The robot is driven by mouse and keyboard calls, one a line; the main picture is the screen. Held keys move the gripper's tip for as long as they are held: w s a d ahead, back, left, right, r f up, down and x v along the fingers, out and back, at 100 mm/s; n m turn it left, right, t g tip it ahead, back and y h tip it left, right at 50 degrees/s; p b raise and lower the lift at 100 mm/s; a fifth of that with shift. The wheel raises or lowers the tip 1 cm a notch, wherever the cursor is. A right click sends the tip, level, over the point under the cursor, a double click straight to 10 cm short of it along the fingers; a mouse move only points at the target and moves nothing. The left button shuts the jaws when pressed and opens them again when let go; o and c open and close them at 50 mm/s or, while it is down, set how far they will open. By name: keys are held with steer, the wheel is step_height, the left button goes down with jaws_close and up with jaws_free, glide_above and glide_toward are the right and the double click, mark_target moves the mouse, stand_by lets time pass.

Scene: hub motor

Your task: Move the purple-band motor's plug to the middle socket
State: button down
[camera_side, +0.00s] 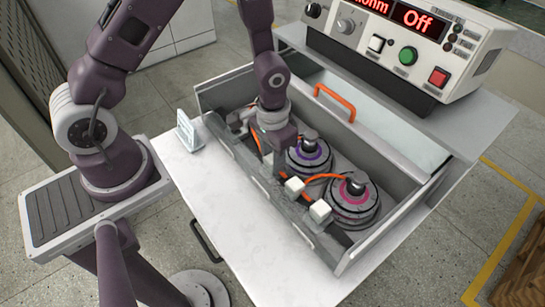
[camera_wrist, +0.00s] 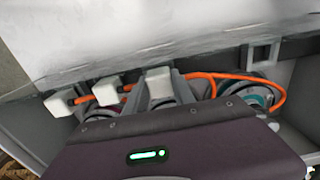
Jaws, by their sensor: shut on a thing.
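The purple-band motor (camera_side: 308,153) sits in the grey bin, in the middle of the row. The pink-band motor (camera_side: 352,198) is nearer the camera. A teal-edged motor (camera_wrist: 262,98) shows at the right in the wrist view. My gripper (camera_side: 268,152) is low at the bin's left wall. In the wrist view its fingers are shut on a white plug (camera_wrist: 158,80) with orange cable at its right. I cannot trace that cable to its motor or tell whether the plug is seated. Two other white plugs (camera_side: 294,186) (camera_side: 320,210) stand along the same wall.
An orange handle (camera_side: 334,103) is on the bin's back wall. An ohmmeter box (camera_side: 405,45) reading Off stands behind. A small white stand (camera_side: 188,132) is on the white table (camera_side: 215,190), left of the bin. A dark empty bracket (camera_wrist: 260,55) shows in the wrist view.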

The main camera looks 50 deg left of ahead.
stand_by(0.3)
steer(key=shift+c, duration=2.1)
jaws_free()
steer(key=shift+r, duration=4.2)
